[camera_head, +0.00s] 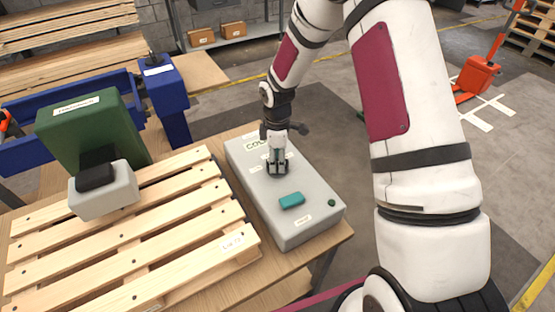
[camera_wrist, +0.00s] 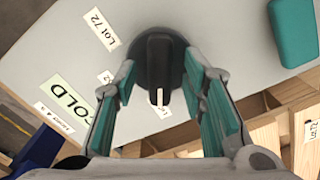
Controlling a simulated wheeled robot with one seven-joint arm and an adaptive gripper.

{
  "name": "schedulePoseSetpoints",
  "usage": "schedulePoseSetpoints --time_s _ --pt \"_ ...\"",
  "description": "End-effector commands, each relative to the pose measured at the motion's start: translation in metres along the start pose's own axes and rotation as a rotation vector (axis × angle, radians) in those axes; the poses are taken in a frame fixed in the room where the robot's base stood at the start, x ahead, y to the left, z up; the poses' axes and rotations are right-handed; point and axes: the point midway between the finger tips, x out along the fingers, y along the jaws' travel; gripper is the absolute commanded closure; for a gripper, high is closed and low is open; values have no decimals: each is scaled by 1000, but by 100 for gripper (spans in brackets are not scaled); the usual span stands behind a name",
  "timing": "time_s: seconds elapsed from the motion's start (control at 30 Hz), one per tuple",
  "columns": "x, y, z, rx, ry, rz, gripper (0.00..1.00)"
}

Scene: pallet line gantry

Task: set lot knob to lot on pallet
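The knob (camera_wrist: 158,65) is black and round with a raised grip bar; a white pointer mark on the bar points down in the wrist view. It sits on a grey control box (camera_head: 310,222). Two other labels near the knob are partly hidden by my fingers. My gripper (camera_wrist: 160,72) is open, its teal-padded fingers on either side of the knob with gaps visible. The wooden pallet (camera_head: 190,208) bears a tag (camera_head: 233,242), which reads "Lot 72" in the wrist view (camera_wrist: 312,130).
The box also has a teal block (camera_head: 291,200), a small green button (camera_head: 331,202) and a green sign reading "COLD" (camera_wrist: 68,98). A green panel (camera_head: 85,130) and a grey block with a black top (camera_head: 104,195) stand over the pallet's left side. A blue frame (camera_head: 168,95) is behind.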

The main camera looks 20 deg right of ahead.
Motion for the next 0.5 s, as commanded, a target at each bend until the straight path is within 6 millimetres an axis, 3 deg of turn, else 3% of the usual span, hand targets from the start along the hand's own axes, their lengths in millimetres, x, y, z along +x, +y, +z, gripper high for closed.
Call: schedulePoseSetpoints --time_s 0.33,0.5 --pt "4 0 0 0 0 0 62" --pt "4 0 0 0 0 0 98"
